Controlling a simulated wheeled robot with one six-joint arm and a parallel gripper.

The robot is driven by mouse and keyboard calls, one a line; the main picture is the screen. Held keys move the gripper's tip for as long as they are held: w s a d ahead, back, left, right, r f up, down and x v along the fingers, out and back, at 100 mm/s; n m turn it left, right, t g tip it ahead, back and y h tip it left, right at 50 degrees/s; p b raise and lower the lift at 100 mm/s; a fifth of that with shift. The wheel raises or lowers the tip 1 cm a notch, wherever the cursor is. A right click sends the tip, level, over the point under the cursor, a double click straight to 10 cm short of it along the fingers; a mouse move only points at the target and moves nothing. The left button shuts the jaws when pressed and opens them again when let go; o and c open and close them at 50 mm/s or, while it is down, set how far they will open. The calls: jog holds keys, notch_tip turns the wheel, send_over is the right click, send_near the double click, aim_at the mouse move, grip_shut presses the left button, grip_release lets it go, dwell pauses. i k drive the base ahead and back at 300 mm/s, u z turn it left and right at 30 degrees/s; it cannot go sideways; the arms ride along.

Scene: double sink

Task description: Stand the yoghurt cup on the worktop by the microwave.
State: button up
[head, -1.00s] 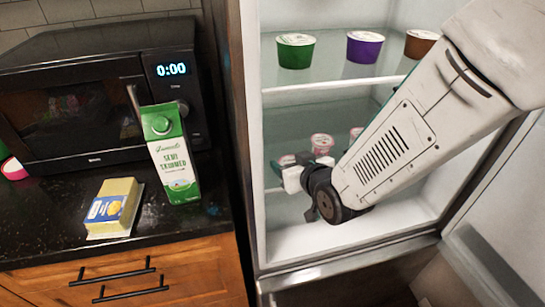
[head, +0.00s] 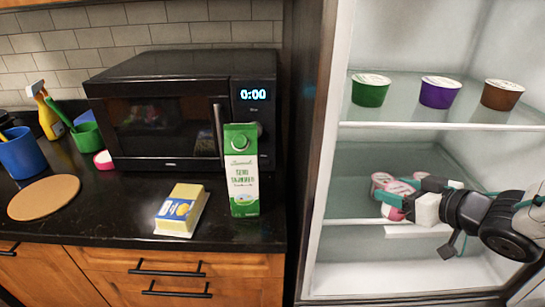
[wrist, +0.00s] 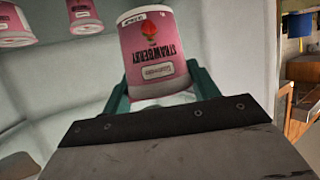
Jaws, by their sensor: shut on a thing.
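My gripper (head: 408,191) is inside the open fridge, its teal fingers shut on a pink strawberry yoghurt cup (head: 400,188). In the wrist view the cup (wrist: 155,58) sits between the fingers, its printing inverted in the picture. The fingers hide part of the cup in the head view, and I cannot tell whether it still touches the shelf. The black microwave (head: 160,118) stands at the left on the dark worktop (head: 110,222).
Other pink cups (head: 381,181) are close beside the held one. Green, purple and brown tubs (head: 440,93) stand on the shelf above. A milk carton (head: 242,180) and a butter pack (head: 182,212) stand before the microwave. Worktop left of the butter is clear up to a round board (head: 44,198).

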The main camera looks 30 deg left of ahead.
aim_at(134, 204)
jog(key=k, duration=0.95)
jog(key=z, duration=2.7)
jog(key=k, duration=2.2)
jog(key=u, duration=2.1)
